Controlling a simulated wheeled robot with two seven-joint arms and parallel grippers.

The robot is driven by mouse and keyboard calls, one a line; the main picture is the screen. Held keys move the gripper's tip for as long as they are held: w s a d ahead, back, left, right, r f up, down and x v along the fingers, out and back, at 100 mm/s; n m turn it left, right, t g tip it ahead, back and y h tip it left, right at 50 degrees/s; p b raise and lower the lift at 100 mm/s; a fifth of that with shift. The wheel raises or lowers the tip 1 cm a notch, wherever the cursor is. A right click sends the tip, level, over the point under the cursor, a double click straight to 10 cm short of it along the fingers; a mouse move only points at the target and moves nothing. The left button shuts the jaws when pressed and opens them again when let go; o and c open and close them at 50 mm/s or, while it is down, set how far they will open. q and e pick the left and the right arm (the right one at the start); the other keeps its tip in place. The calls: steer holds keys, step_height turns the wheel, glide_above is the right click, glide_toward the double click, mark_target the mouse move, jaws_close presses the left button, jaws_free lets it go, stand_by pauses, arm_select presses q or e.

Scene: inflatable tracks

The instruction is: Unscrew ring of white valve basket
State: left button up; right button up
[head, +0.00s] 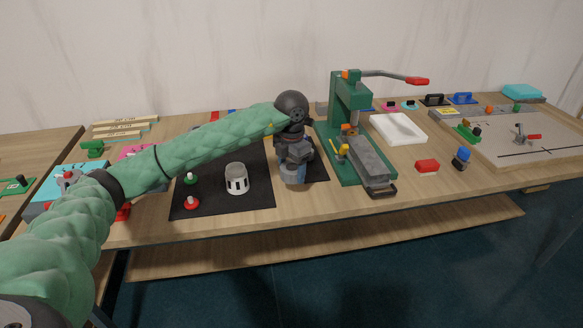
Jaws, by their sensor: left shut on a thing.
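The white valve basket (237,181), a short cylinder with slots in its side, stands upright on the black mat (262,202). My left arm reaches in from the left, and its gripper (293,177) points down over the right part of the mat, to the right of the basket and apart from it. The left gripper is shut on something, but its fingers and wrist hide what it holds. I cannot make out a separate ring on the basket. My right gripper is not in view.
A green valve (190,179) and a red valve (191,203) stand on the mat, left of the basket. A green press (347,130) with a grey block stands close right of my gripper.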

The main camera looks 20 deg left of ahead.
mark_target(291, 197)
arm_select(q)
steer(key=shift+f+b, duration=2.65)
steer(key=shift+f, duration=1.25)
steer(key=o, duration=1)
steer(key=shift+o, duration=0.2)
steer(key=shift+r, duration=0.15)
steer(key=shift+r+p, duration=1.55)
steer(key=shift+r, duration=2.85)
